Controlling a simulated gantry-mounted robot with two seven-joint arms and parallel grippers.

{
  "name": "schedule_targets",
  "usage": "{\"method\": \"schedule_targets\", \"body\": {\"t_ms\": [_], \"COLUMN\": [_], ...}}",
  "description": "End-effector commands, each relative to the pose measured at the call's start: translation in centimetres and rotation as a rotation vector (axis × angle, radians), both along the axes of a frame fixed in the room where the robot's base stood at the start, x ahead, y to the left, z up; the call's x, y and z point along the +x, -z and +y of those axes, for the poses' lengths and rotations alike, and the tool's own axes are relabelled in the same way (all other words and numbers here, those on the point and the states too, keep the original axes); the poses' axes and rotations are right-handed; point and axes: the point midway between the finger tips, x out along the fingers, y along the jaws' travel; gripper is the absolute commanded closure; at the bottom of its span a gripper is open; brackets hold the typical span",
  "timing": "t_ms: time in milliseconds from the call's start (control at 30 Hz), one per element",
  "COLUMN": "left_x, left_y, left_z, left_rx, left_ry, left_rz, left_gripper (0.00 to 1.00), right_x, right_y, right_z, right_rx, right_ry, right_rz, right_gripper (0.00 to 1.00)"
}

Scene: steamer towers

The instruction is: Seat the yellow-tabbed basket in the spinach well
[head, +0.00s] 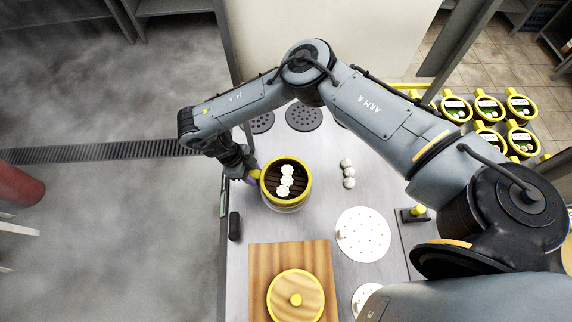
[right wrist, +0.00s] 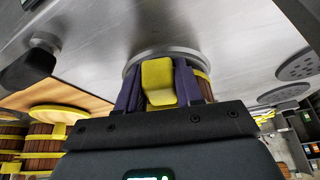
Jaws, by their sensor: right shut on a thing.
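The basket (head: 302,194) has a yellow rim, a dark slatted floor and several white buns (head: 285,181) inside. It stands near the left edge of the grey table, over a round metal ring (head: 283,208). I cannot tell whether it is fully down in the ring. My right gripper (head: 253,176) is at the basket's left side. In the right wrist view, the purple fingers of my right gripper (right wrist: 158,85) are shut on the yellow tab (right wrist: 158,80), with the ring (right wrist: 165,53) just beyond. No label marking the spinach well is readable. My left gripper is out of view.
A wooden board (head: 258,262) with a yellow-rimmed lid (head: 296,298) lies in front. A white perforated disc (head: 364,234) and loose buns (head: 348,174) lie right of the basket. Dark perforated discs (head: 303,117) are behind. A black block (head: 235,226) sits by the left edge.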

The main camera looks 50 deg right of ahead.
Motion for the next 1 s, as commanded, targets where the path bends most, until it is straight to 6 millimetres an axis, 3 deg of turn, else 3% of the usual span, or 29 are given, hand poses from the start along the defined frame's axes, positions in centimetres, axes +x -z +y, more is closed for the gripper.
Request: {"method": "schedule_targets", "body": {"t_ms": [900, 933, 1000], "left_x": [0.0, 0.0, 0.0], "left_y": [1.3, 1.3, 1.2], "left_z": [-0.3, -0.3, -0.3], "left_rx": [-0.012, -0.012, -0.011], "left_ry": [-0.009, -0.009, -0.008], "left_rz": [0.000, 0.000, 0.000], "left_gripper": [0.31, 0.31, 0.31], "right_x": [0.0, 0.0, 0.0], "right_y": [1.7, 1.7, 1.6], "right_z": [0.0, 0.0, 0.0], "right_rx": [0.000, 0.000, 0.000], "right_ry": [0.000, 0.000, 0.000], "right_rz": [0.000, 0.000, 0.000], "right_gripper": [1.00, 0.63, 0.52]}}
